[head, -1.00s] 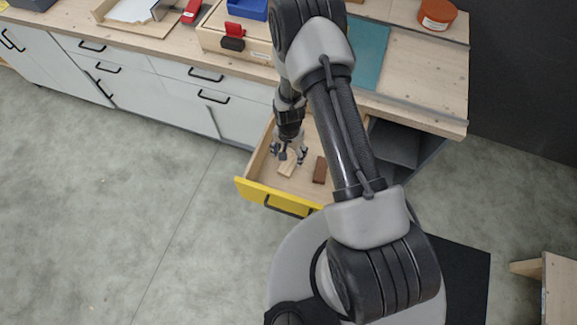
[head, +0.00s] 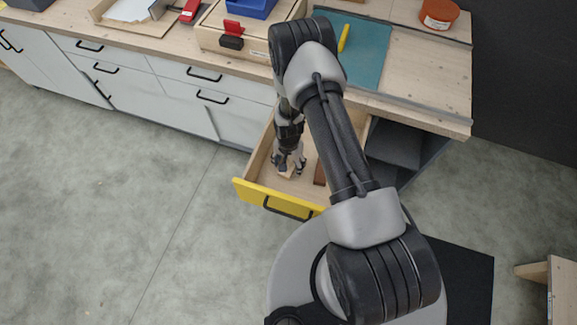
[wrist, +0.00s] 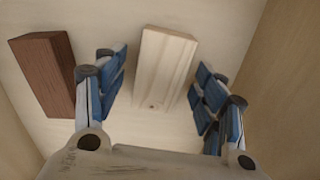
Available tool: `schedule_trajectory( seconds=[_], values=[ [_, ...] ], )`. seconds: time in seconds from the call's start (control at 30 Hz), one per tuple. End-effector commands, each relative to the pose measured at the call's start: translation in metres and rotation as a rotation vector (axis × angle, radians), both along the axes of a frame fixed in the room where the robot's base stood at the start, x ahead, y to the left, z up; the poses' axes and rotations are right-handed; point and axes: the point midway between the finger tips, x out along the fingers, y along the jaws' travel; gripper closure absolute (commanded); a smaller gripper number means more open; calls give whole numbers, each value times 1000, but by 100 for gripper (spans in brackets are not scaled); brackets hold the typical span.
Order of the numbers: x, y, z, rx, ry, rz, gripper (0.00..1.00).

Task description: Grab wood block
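A pale wood block (wrist: 152,68) lies on the bottom of the open yellow-fronted drawer. A dark brown wood block (wrist: 44,72) lies to its left in the wrist view and shows partly behind my arm in the head view (head: 320,173). My gripper (wrist: 153,90) is open, with its fingers on either side of the pale block and a gap to it on both sides. In the head view my gripper (head: 290,167) is down inside the drawer (head: 252,192) and hides most of the pale block (head: 286,174).
The drawer walls (wrist: 262,75) stand close around my gripper. Above the drawer is a wooden worktop (head: 440,112) with a teal mat (head: 368,50), a blue bin (head: 250,8) and an orange tub (head: 438,14). The floor at the left is clear.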

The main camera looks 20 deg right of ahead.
Motion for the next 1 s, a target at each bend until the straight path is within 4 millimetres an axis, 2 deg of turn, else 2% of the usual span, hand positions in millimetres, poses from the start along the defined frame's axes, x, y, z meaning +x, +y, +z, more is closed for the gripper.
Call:
schedule_trajectory(
  seconds=[0.07,0.67,1.0],
  values=[
    [0,0,0,0,0,0,43],
    [0,0,0,0,1,0,83],
    [0,0,5,0,0,0,83]
  ],
)
